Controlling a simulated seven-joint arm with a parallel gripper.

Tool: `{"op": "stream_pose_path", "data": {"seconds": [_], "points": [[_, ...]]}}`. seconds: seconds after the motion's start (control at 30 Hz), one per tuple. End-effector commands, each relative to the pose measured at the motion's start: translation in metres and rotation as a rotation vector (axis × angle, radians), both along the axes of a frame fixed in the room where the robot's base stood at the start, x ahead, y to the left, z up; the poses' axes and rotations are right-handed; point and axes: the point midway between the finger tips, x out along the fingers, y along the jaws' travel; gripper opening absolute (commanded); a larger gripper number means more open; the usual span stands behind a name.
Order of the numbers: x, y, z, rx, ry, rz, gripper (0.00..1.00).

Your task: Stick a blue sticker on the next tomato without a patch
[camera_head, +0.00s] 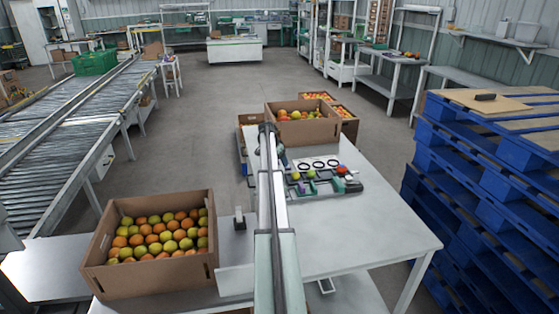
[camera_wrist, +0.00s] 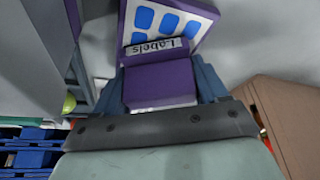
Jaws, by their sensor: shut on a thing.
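My gripper (camera_wrist: 163,72) is shut on a purple block (camera_wrist: 160,88), with a blue-grey finger on each side of it. A strip reading "Labels" lies across the block's far end. Just beyond is a purple-edged white sheet with blue rounded squares (camera_wrist: 172,24); I cannot tell whether it is joined to the block. My arm hides the gripper's grip there.
A cardboard box of orange and yellow-green tomatoes (camera_head: 86,246) stands at front left. Another open box (camera_head: 304,131) stands at the table's back. Black rings on white (camera_head: 318,164) lie behind the holder. Blue pallets (camera_head: 470,190) stand at right. The table's front right (camera_head: 375,235) is clear.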

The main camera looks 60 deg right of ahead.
Motion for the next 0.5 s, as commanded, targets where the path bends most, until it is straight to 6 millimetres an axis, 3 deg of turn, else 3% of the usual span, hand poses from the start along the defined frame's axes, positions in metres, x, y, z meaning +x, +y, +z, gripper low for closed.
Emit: {"op": "stream_pose_path", "data": {"seconds": [0.5], "points": [[0.0, 0.0, 0.034, -0.002, 0.0, 0.0, 0.51]]}}
